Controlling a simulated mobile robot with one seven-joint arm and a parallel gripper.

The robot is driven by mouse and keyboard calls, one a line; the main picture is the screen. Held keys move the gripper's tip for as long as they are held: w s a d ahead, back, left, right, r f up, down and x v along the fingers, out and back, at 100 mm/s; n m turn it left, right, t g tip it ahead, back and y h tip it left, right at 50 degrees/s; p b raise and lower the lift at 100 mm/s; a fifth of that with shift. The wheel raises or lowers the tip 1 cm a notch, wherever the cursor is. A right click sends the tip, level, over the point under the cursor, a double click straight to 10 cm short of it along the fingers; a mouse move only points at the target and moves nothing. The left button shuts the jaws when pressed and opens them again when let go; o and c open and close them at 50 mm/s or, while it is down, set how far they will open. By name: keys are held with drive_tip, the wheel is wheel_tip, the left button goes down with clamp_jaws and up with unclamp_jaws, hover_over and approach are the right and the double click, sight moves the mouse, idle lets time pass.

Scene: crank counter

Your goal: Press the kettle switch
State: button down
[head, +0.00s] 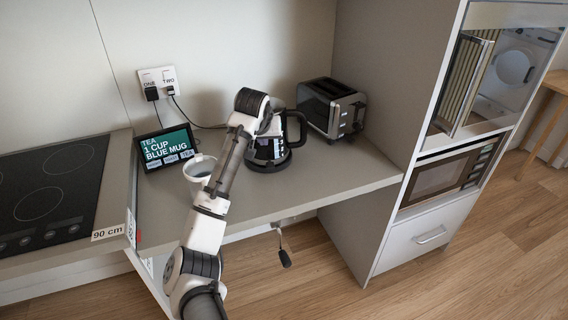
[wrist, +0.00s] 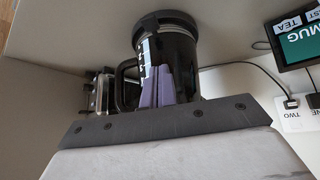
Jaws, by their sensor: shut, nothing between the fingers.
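The black and glass kettle (head: 268,152) stands on its dark round base on the counter, with its handle to the right and its upper part partly hidden by my arm. In the wrist view the kettle (wrist: 182,55) appears upside down, its base at the top and its handle at the left. My gripper (wrist: 155,75) is shut and empty, its purple fingers in front of the kettle's body; I cannot tell whether they touch it. In the head view my arm hides the fingers. I cannot make out the kettle switch in either view.
A silver and black toaster (head: 332,106) stands right of the kettle. A tea display (head: 168,148), a white cup (head: 200,168) and a wall socket (head: 158,82) with cables are to the left. A crank (head: 283,256) hangs below the counter edge. A cooktop (head: 50,195) lies far left.

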sight(270, 165)
drive_tip(key=f+g, duration=0.1)
drive_tip(key=s+d+f, duration=0.1)
drive_tip(key=shift+s+d+f+g+y, duration=0.2)
drive_tip(key=shift+s+f+g+y, duration=0.1)
drive_tip(key=shift+g, duration=0.1)
drive_tip(key=b+x, duration=0.5)
drive_tip(key=x, duration=0.2)
idle(0.4)
